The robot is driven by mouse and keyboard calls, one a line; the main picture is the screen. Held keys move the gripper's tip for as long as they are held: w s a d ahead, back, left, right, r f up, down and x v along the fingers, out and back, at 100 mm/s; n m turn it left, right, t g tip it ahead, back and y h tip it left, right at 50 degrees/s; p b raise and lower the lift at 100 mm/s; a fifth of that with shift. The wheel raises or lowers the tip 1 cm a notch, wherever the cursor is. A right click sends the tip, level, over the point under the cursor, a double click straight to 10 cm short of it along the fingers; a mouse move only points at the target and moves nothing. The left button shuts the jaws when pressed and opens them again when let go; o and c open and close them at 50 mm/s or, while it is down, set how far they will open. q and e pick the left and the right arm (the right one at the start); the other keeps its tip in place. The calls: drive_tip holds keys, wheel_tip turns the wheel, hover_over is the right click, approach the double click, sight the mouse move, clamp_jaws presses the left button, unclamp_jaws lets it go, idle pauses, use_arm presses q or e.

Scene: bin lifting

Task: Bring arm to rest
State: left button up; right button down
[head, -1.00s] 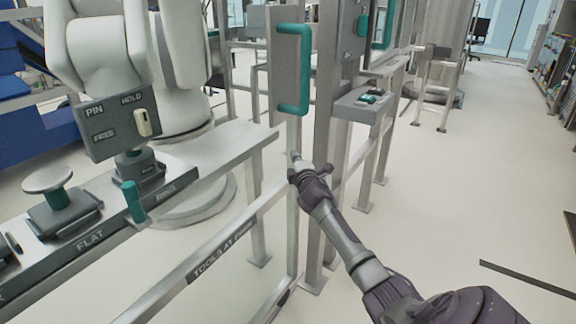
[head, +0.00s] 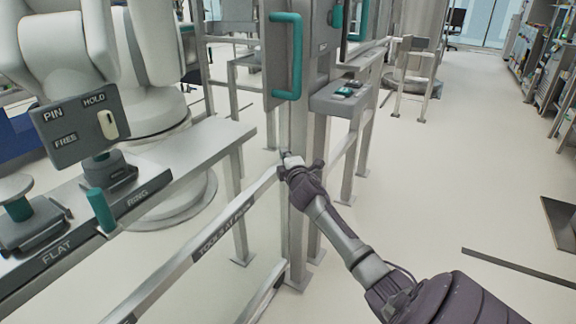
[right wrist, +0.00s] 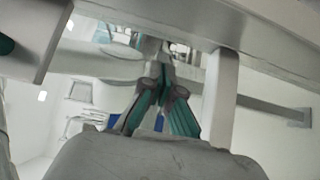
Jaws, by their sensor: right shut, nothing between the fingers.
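My right gripper (head: 287,158) shows in the middle of the head view, at the end of my arm coming in from the lower right. It is near the metal post below the teal handle (head: 297,58), apart from that handle. In the right wrist view its fingers (right wrist: 161,85) come together at the tips with nothing between them. Whether the gripper touches the post or the rail beside it, I cannot tell. My left gripper is not in view.
A bench (head: 190,150) with a PIN/HOLD/FREE switch panel (head: 78,127) stands at left, a white robot arm (head: 85,45) behind it. A rail (head: 190,262) runs along the front. A small grey shelf (head: 338,100) juts from the post. Open floor (head: 440,180) lies at right.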

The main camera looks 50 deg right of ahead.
drive_tip(key=v, duration=0.8)
drive_tip(key=shift+a, duration=0.15)
